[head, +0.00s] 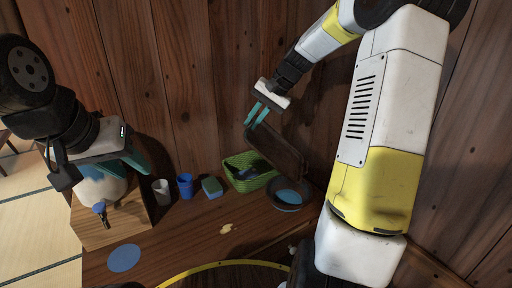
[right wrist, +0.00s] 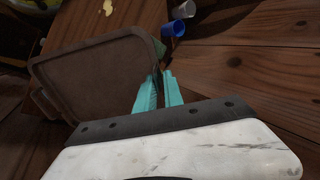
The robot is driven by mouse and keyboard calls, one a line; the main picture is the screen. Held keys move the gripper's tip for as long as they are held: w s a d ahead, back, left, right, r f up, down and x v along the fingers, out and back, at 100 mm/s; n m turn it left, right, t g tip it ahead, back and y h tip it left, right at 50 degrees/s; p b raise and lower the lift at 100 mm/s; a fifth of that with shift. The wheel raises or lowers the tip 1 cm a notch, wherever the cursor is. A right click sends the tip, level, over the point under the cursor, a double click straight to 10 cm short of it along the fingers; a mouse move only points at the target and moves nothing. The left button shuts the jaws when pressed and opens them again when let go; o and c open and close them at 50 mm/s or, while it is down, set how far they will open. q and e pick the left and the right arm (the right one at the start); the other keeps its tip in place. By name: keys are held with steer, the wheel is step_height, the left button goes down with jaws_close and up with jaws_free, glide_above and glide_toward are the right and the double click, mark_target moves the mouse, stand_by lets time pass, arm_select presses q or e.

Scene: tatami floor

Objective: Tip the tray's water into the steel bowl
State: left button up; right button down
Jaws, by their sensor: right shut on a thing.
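The brown tray (head: 276,150) hangs steeply tilted in my right gripper (head: 257,114), its lower end over the steel bowl (head: 289,207). Blue water (head: 287,196) shows in the bowl. In the right wrist view, the teal fingers (right wrist: 160,92) are shut on the edge of the tray (right wrist: 95,75). I cannot tell whether water is left in the tray. My left gripper (head: 136,160) is at the left, above a wooden box and apart from the tray and bowl; its fingers show edge-on, so its opening is unclear.
A green basket (head: 238,180) with dark contents stands beside the bowl. Left of it are a sponge (head: 212,187), a blue cup (head: 185,186) and a pale cup (head: 161,192). A blue disc (head: 124,258) lies on the wooden counter (head: 185,235). A plank wall (head: 200,70) rises close behind.

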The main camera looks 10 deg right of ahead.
step_height(320, 180, up, 3)
steer(key=g+h, duration=0.1)
steer(key=h, duration=0.1)
steer(key=g+h, duration=0.1)
steer(key=h, duration=0.1)
steer(key=shift+w+a+f+h, duration=0.1)
steer(key=shift+a+f+h, duration=0.1)
steer(key=shift+h, duration=0.2)
steer(key=shift+d+r+g+h, duration=0.1)
steer(key=shift+r+g+h, duration=0.35)
steer(key=shift+h, duration=0.45)
steer(key=shift+d+r+g+h, duration=0.15)
steer(key=shift+g+h, duration=0.1)
steer(key=shift+h, duration=0.15)
